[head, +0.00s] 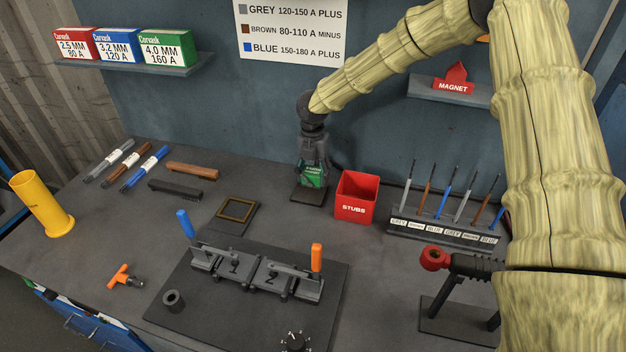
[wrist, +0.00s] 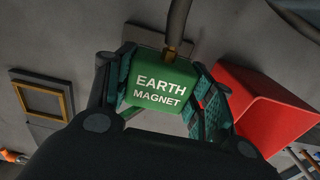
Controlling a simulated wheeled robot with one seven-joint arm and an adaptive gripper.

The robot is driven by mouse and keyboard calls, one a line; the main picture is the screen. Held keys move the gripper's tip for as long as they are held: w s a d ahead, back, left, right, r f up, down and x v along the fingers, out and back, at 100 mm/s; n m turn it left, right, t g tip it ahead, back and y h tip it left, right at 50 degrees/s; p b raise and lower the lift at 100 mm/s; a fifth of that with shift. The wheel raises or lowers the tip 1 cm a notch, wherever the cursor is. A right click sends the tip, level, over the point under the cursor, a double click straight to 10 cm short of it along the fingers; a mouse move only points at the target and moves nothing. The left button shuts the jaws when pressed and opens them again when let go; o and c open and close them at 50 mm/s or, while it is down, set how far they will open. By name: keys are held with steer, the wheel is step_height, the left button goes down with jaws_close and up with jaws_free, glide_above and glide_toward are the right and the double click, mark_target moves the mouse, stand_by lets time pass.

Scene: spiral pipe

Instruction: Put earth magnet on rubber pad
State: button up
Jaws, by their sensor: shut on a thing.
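The green earth magnet (head: 313,179) is in my gripper (head: 313,168) near the back of the bench, left of the red stubs box. In the wrist view the magnet (wrist: 158,84) shows its white label between the two fingers (wrist: 160,95), which press on its sides. A dark square pad (head: 306,197), which looks like the rubber pad, lies on the bench directly below the magnet. I cannot tell whether the magnet touches it. In the wrist view the magnet hides most of the area beneath.
The red stubs box (head: 355,197) stands close to the right of my gripper. A brass-framed plate (head: 237,211) lies to its left front. The clamp fixture (head: 258,275) is in front, and a rod rack (head: 445,228) is at right. A dark cable (wrist: 178,20) rises behind the magnet.

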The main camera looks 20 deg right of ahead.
mark_target(313, 182)
steer(key=shift+f+p, duration=0.85)
steer(key=shift+f, duration=0.8)
steer(key=shift+f, duration=0.2)
steer(key=o, duration=1.6)
steer(key=shift+r, duration=0.15)
step_height(313, 182, up, 12)
steer(key=b, duration=0.4)
